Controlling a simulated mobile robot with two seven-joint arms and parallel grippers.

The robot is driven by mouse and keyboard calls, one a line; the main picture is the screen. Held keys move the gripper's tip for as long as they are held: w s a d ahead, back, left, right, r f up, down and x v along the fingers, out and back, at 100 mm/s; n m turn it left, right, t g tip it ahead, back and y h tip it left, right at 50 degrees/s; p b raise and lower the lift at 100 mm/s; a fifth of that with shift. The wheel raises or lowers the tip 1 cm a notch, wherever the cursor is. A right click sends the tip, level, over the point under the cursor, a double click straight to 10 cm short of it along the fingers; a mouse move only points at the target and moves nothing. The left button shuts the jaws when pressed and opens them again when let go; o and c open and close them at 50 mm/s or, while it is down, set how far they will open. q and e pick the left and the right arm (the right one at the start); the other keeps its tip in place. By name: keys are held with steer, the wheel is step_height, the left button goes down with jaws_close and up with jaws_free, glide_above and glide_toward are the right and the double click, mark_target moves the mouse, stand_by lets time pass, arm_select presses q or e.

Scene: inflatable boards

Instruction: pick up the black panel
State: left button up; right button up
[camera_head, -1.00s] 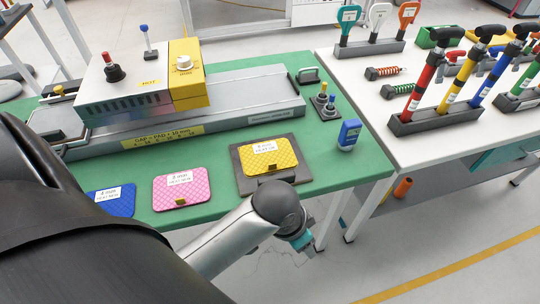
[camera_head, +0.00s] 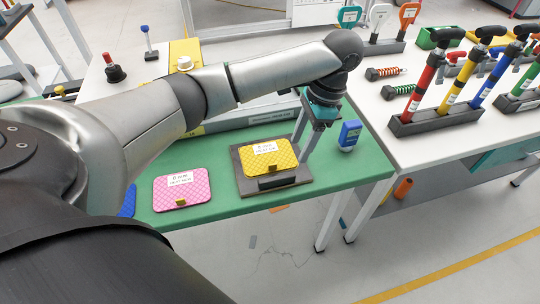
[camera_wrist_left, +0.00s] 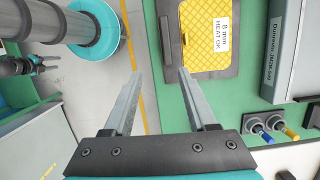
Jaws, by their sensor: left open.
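The black panel (camera_head: 247,186) lies flat on the green tabletop, with a yellow pad (camera_head: 270,158) labelled 8 mm on top of it. Its border and a dark handle-like strip at the near edge show. My left gripper (camera_head: 303,150) is open and empty, pointing down at the panel's right edge. In the left wrist view, the panel's edge (camera_wrist_left: 173,42) appears between the two open fingers (camera_wrist_left: 160,75); I cannot tell whether they touch it. What looks like my right gripper (camera_wrist_left: 42,67) is small at the left of that view, its jaws unclear.
A pink pad (camera_head: 182,188) and a mostly hidden blue pad (camera_head: 128,203) lie left of the panel. A blue device (camera_head: 349,135) stands right of the gripper. A white table (camera_head: 440,150) adjoins on the right.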

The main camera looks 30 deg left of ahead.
arm_select(q)
step_height(320, 180, up, 2)
steer(key=a, duration=0.2)
steer(key=b, duration=0.2)
glide_above(277, 177)
steer(key=w, duration=0.1)
steer(key=shift+n, duration=0.3)
steer(key=f, duration=0.9)
steer(key=shift+w+d+f, duration=0.15)
steer(key=shift+w+d, duration=0.05)
steer(key=shift+d, duration=0.1)
steer(key=shift+d+b+x, duration=0.15)
steer(key=shift+b+x, duration=0.3)
steer(key=shift+x, duration=0.9)
steer(key=shift+d+b+x, duration=0.1)
steer(key=shift+b+x, duration=0.3)
steer(key=shift+x, duration=0.9)
steer(key=shift+s, duration=0.15)
steer(key=shift+c, duration=0.2)
jaws_close()
